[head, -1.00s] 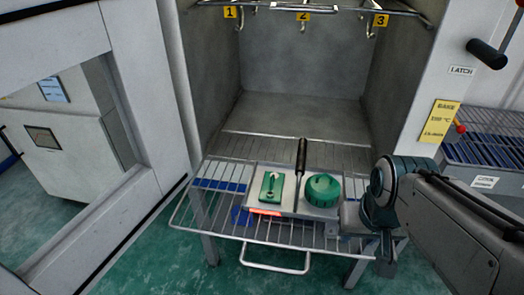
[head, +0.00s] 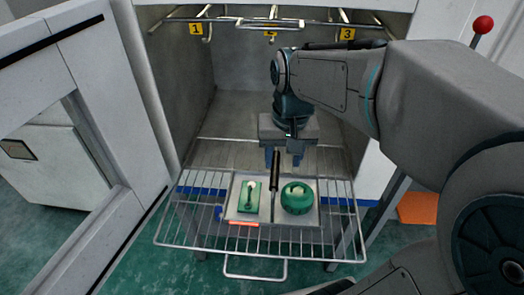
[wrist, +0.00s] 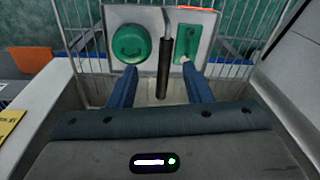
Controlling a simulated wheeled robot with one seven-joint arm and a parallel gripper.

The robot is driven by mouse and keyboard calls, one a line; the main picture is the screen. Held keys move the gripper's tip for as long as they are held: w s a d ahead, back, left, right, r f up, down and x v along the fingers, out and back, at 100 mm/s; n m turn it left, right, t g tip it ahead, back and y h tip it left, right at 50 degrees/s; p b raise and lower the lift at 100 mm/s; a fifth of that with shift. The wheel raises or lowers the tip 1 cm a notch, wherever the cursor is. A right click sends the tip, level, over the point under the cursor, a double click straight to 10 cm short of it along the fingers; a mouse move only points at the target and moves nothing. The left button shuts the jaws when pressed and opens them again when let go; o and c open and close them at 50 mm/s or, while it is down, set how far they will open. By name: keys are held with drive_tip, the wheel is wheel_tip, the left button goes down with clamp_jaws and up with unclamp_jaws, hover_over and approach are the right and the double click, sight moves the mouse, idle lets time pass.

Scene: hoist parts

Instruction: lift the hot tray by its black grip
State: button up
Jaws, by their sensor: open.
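The hot tray (head: 233,208) is a flat grey plate lying on a pulled-out wire rack, with an orange-red strip at its front edge. Its black grip (head: 275,172) is a thin rod reaching back from the tray toward the oven. On the tray lie a green block with a pale knob (head: 251,196) and a round green part (head: 298,198). My gripper (head: 283,158) is open behind the tray, by the grip's far end. In the wrist view the black grip (wrist: 163,72) appears between the two blue fingers, without visible contact; its depth relative to them is unclear.
The wire rack (head: 190,232) juts from the grey oven chamber, with a front handle (head: 255,275). Hooks with yellow number tags (head: 271,38) hang from a bar above. An open white door (head: 60,100) stands at the left. An orange panel (head: 418,208) is at the right.

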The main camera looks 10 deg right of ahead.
wheel_tip(320, 180, up, 2)
drive_tip(key=m+g, duration=0.1)
drive_tip(key=m, duration=0.1)
hover_over(275, 167)
drive_tip(key=f, duration=0.7)
drive_tip(key=shift+w+f, duration=0.25)
drive_tip(key=shift+f, duration=0.15)
drive_tip(key=shift+s+f+p, duration=0.15)
drive_tip(key=shift+f+p, duration=0.3)
drive_tip(key=shift+f, duration=0.95)
drive_tip(key=shift+s+f+p, duration=0.1)
drive_tip(key=shift+f+p, duration=0.3)
drive_tip(key=shift+f, duration=0.95)
clamp_jaws()
drive_tip(key=shift+r, duration=0.15)
